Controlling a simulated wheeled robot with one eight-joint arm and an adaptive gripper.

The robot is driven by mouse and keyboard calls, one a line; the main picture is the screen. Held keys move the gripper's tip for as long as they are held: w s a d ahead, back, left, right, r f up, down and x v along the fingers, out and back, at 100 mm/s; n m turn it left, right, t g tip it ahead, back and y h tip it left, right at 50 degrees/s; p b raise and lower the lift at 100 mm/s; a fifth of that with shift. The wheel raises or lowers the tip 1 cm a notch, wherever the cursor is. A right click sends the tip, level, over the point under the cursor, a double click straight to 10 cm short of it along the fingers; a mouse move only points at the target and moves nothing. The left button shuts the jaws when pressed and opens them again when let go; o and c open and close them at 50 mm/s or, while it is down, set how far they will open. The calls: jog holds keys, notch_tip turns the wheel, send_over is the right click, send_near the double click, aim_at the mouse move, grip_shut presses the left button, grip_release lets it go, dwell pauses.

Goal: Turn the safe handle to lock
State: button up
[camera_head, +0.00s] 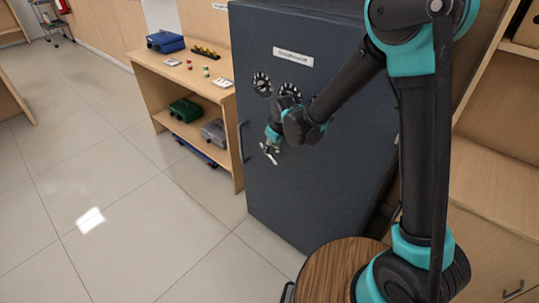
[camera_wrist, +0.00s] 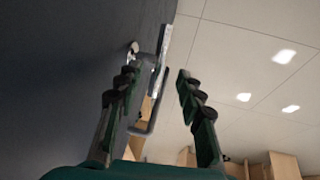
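The safe (camera_head: 330,150) is a tall dark blue-grey box with a shut door. A small silver safe handle (camera_head: 269,153) sits low on the door, partly hidden by my gripper (camera_head: 273,136). In the wrist view the safe handle (camera_wrist: 164,46) is a bright lever beside a round metal hub, just beyond the fingertips. My gripper (camera_wrist: 158,76) is open, with a clear gap between its two dark fingers.
Two round dials (camera_head: 262,84) and a white label (camera_head: 293,57) are above the handle. A vertical pull bar (camera_head: 242,143) is at the door's left edge. A wooden shelf (camera_head: 160,85) with boxes stands left. The left floor is clear.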

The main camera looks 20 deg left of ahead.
jog(key=x, duration=0.7)
jog(key=shift+w+f, duration=0.1)
jog(key=shift+f, duration=0.15)
jog(key=shift+a, duration=0.1)
grip_shut()
